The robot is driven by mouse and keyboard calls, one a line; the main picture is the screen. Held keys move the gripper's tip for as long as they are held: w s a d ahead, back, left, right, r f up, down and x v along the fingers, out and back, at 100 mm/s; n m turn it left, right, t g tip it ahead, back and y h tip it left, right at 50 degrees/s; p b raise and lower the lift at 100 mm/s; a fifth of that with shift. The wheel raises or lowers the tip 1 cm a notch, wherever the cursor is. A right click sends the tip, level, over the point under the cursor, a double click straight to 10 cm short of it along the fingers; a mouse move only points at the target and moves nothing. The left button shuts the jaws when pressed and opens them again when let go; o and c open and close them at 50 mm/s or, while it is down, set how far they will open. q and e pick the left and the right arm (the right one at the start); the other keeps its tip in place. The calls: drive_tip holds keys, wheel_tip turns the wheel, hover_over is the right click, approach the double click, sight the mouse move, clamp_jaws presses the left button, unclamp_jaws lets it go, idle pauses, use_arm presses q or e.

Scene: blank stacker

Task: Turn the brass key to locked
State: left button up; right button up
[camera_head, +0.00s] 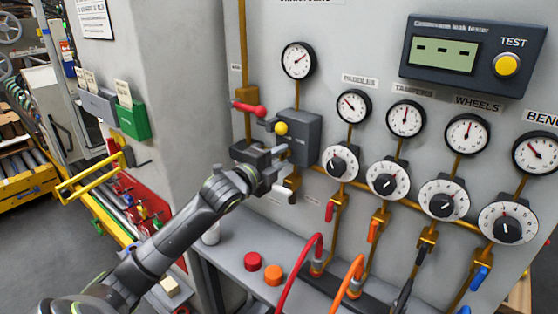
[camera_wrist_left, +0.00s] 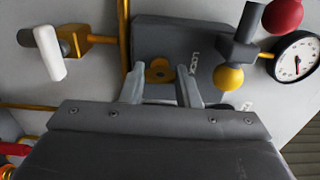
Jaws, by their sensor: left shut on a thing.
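The grey lock box (camera_head: 302,135) is mounted on the grey panel, and it also shows in the left wrist view (camera_wrist_left: 165,38). In the left wrist view the brass key (camera_wrist_left: 158,68) sits low on the box face, beside the partly visible "LOCK" lettering. My left gripper (camera_head: 284,162) is at the box front and shut on the key, with its fingers (camera_wrist_left: 158,80) on either side of the brass part. In the head view my gripper hides the key. The key's exact angle is hard to read. My right gripper is not in view.
A yellow ball knob (camera_head: 281,128) stands close by the gripper, with a red lever (camera_head: 250,109) at upper left and a white handle (camera_head: 284,190) below. Gauges and dials (camera_head: 341,162) fill the panel at right. Red and orange buttons (camera_head: 273,274) sit on the ledge below.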

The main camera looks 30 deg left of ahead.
use_arm(q)
drive_tip(key=shift+f, duration=0.1)
idle(0.3)
drive_tip(key=o, duration=1)
drive_tip(key=shift+s, duration=0.1)
drive_tip(key=shift+s, duration=0.3)
drive_tip(key=shift+s+a+p, duration=0.2)
drive_tip(key=shift+s+p, duration=0.3)
drive_tip(key=shift+s, duration=2.25)
drive_tip(key=shift+s+a+p, duration=0.25)
drive_tip(key=shift+s+p, duration=0.3)
drive_tip(key=shift+s, duration=2.25)
drive_tip(key=shift+s+a+p, duration=0.2)
drive_tip(key=shift+s+p, duration=0.3)
drive_tip(key=shift+s, duration=2.25)
